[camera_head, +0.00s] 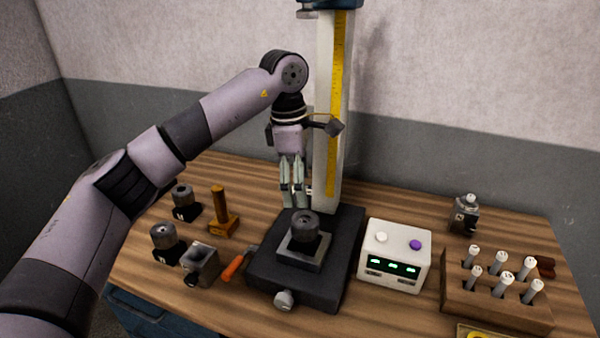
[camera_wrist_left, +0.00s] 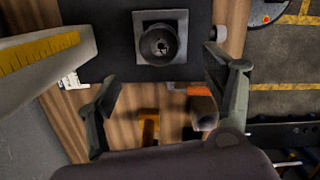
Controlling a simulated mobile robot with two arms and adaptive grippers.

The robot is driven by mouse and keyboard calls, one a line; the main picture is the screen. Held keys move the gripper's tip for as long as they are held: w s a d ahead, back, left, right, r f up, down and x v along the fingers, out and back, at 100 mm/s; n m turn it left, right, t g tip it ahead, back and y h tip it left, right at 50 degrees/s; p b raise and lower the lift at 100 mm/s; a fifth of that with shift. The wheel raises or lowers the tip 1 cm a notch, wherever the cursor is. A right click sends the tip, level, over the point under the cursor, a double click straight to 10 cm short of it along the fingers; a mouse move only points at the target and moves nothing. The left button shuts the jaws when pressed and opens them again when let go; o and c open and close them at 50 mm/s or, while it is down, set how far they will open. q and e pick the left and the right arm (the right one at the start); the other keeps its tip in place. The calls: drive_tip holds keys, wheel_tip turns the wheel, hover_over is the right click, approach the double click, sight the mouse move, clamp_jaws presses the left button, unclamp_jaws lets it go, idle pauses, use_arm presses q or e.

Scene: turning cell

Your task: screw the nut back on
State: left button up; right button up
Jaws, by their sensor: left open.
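A dark round nut-like part (camera_head: 305,224) sits on a square grey block (camera_head: 303,252) on the black base of a column stand. In the left wrist view it shows from above as a dark ring (camera_wrist_left: 160,43) with a centre hole or stud; I cannot tell which. My left gripper (camera_head: 294,204) points down, beside the column and behind and above this part. Its fingers are apart and nothing is between them, also in the left wrist view (camera_wrist_left: 163,68). My right gripper is not in view.
The stand's white column (camera_head: 330,150) rises close by the gripper. A control box (camera_head: 395,254) is right of the base. Left are dark round-topped fixtures (camera_head: 164,236), a wooden stand (camera_head: 222,212) and an orange-handled tool (camera_head: 234,267). A peg rack (camera_head: 495,298) stands at right.

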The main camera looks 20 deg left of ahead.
sight(305, 221)
use_arm(q)
drive_tip(key=f+p, duration=0.1)
drive_tip(key=f, duration=0.2)
drive_tip(key=f+p, duration=0.1)
drive_tip(key=f, duration=0.2)
drive_tip(key=d+f+p, duration=0.1)
drive_tip(key=f, duration=0.1)
drive_tip(key=shift+w+f, duration=0.1)
drive_tip(key=shift+f, duration=0.3)
drive_tip(key=shift+d+f, duration=0.1)
drive_tip(key=shift+f, duration=0.6)
drive_tip(key=shift+c, duration=0.2)
drive_tip(key=c, duration=1.3)
drive_tip(key=shift+w+f+m+b, duration=0.1)
drive_tip(key=shift+f+m+b, duration=0.05)
drive_tip(key=shift+m+b, duration=0.8)
drive_tip(key=m+b, duration=0.1)
drive_tip(key=m, duration=0.4)
drive_tip(key=shift+g, duration=0.4)
drive_tip(key=shift+r+m+b, duration=0.2)
drive_tip(key=shift+m+b, duration=0.2)
drive_tip(key=shift+m, duration=0.75)
